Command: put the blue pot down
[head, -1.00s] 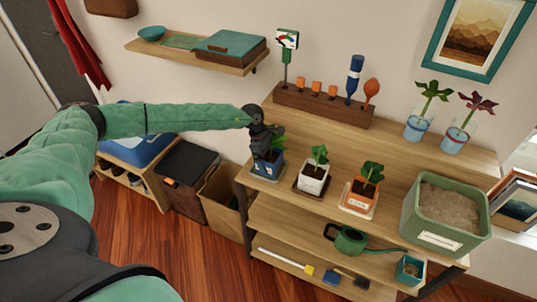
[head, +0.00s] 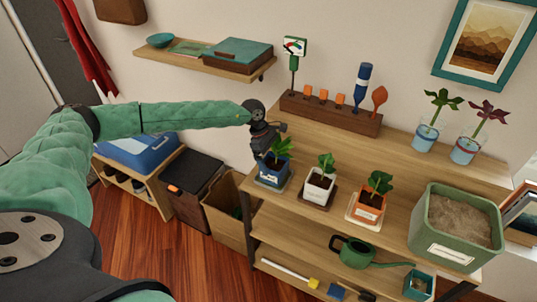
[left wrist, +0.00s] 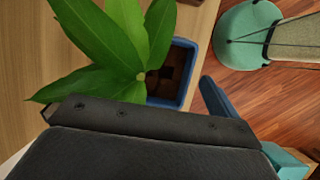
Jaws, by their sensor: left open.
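The blue pot (head: 271,173) stands upright at the left front of the shelf unit's top board, on a grey saucer (head: 262,184). It holds a green leafy plant (head: 281,147). In the left wrist view the pot (left wrist: 187,72) shows its blue rim and dark soil, partly covered by leaves. My left gripper (head: 262,150) is open, just behind and to the left of the plant, close to the pot. Its dark body fills the bottom of the left wrist view. Whether a finger touches the pot is hard to tell. My right gripper is not in view.
A white pot (head: 319,187) and an orange pot (head: 369,205) stand to the right on the top board. A green bin of soil (head: 455,249) is at the right end. A wooden rack (head: 330,115) with tools stands behind. An open box (head: 228,212) is on the floor left.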

